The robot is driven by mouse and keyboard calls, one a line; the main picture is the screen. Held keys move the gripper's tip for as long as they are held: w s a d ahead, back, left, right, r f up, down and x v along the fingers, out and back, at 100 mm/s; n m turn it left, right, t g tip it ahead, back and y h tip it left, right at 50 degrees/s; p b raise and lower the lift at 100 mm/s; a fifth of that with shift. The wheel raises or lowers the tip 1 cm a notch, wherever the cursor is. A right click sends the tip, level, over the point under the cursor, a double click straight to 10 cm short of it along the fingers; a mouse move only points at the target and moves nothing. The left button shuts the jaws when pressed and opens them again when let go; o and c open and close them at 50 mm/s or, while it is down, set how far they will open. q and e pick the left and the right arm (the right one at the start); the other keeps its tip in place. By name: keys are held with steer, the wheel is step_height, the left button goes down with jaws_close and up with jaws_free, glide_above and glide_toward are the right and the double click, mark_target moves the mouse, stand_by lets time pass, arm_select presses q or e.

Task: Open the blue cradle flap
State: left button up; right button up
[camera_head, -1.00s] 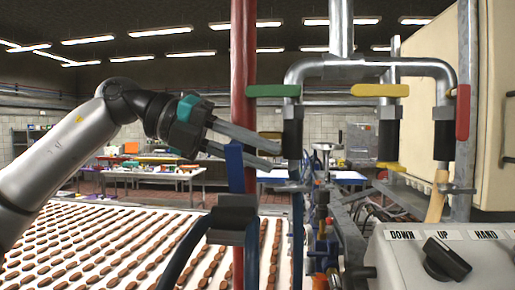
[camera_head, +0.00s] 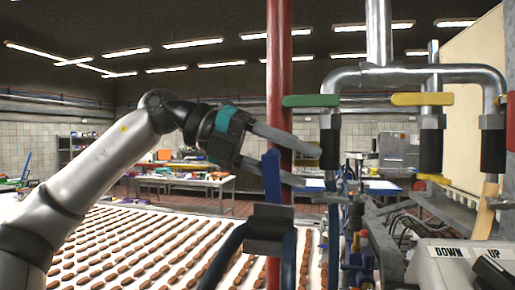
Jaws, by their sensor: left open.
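The blue cradle flap (camera_head: 271,178) is a narrow blue plate standing roughly upright in front of the red pipe (camera_head: 279,85). A dark grey block, which looks like the cradle's clamp (camera_head: 268,222), sits just below it, with dark blue hose at both sides. My left gripper (camera_head: 311,169) comes in from the left with its two grey fingers apart and nothing between the fingertips. The fingers reach right, past the flap. The lower finger overlaps the flap, which hides part of it; I cannot tell if they touch. My right gripper is out of view.
Metal pipes with a green handle (camera_head: 310,100) and a yellow handle (camera_head: 422,98) stand right of the fingers. A wide conveyor (camera_head: 105,212) with rows of brown pieces lies below. A control box (camera_head: 434,268) is at lower right.

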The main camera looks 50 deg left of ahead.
arm_select(q)
steer(key=shift+s+a+r+b, duration=0.15)
steer(key=shift+s+a+b, duration=0.15)
steer(key=shift+a, duration=0.2)
steer(key=b+v, duration=0.1)
steer(key=v, duration=1.3)
steer(key=shift+s, duration=0.15)
